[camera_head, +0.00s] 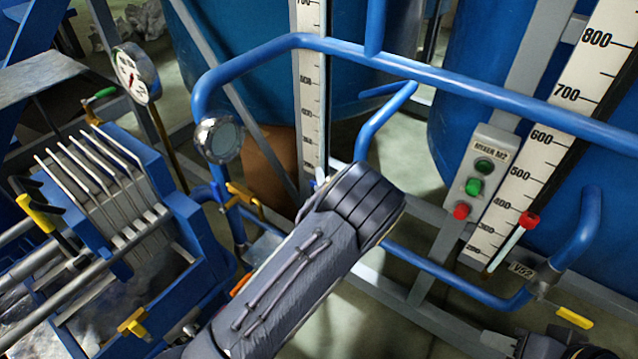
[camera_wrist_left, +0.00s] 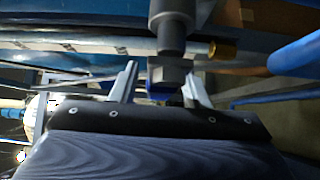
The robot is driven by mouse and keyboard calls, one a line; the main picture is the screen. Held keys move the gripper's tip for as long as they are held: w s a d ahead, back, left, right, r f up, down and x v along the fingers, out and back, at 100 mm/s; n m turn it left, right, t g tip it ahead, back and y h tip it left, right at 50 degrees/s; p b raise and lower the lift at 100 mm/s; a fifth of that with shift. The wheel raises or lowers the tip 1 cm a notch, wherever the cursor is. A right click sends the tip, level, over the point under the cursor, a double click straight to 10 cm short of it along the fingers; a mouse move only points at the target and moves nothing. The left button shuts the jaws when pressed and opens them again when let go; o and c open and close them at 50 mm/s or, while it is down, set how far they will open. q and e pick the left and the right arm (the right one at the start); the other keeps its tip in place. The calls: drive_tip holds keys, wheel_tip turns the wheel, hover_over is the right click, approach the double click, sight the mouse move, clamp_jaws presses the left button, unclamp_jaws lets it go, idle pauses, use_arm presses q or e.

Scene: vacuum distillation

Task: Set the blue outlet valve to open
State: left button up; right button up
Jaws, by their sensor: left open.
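In the left wrist view, a small blue part (camera_wrist_left: 162,90), likely the blue valve's handle, sits under a grey pipe fitting (camera_wrist_left: 172,45). My left gripper (camera_wrist_left: 160,86) is open, with one finger on each side of this part. I cannot tell whether the fingers touch it, or how the handle is turned. In the head view my left wrist covers most of the left gripper (camera_head: 321,180), and the handle cannot be made out there.
Blue pipes (camera_head: 300,42) cross in front of blue tanks (camera_head: 240,50) with scales. A gauge (camera_head: 137,73) and a blue filter press (camera_head: 195,225) stand left.

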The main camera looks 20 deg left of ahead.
use_arm(q)
drive_tip(key=shift+w+a, duration=0.2)
drive_tip(key=shift+w, duration=0.1)
clamp_jaws()
